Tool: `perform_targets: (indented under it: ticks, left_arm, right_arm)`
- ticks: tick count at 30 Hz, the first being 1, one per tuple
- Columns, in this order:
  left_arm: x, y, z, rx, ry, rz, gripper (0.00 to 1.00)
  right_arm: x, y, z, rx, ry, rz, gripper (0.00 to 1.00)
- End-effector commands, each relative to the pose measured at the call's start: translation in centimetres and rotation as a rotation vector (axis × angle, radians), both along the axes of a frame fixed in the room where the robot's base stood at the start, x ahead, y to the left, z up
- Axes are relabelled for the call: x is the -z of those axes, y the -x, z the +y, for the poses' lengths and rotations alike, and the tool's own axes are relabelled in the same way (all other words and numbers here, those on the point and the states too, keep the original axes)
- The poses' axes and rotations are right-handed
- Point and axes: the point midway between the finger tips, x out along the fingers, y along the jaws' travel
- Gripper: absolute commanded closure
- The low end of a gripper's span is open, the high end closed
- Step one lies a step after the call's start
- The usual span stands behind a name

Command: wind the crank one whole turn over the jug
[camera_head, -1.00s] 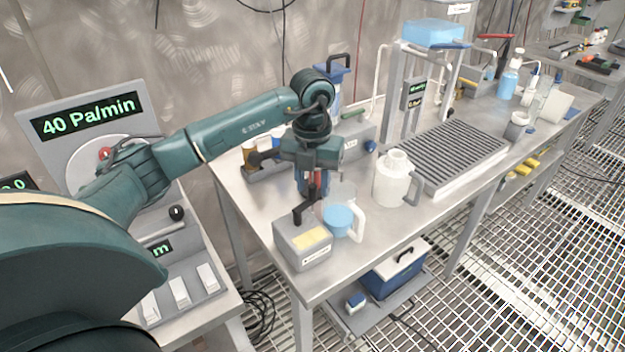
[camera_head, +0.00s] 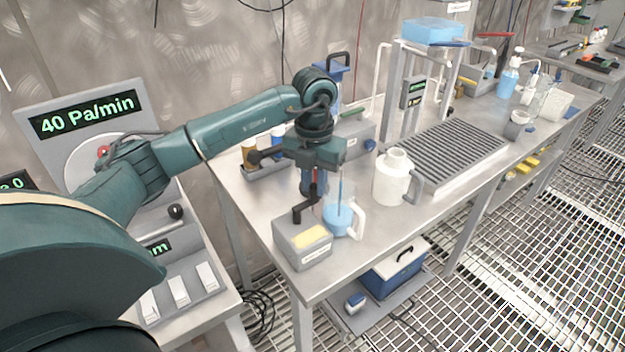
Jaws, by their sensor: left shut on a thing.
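The crank (camera_head: 303,211) is a black bent arm on top of a small grey box at the table's near left corner. My left gripper (camera_head: 313,187) points down above the box and is shut on the crank's handle, which is mostly hidden between the fingers; a bit of red shows there. The clear jug (camera_head: 338,219), with a white handle, stands upright just right of the box and holds blue liquid. A thin blue stream (camera_head: 341,183) drops into it from behind the gripper; its source is hidden. My right gripper is out of view.
Brown and blue bottles (camera_head: 250,152) stand in a rack behind my gripper. The table's front strip is clear.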

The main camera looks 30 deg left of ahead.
Motion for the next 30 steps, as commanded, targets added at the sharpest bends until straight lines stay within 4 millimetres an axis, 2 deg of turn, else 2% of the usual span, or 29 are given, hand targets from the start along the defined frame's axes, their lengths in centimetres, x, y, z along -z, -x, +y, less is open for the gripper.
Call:
perform_targets:
  ticks: [30]
  left_arm:
    - [0.1, 2.8, -2.6, 0.916, 0.0, -0.001, 1.0]
  right_arm:
    - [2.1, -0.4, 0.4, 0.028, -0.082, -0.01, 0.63]
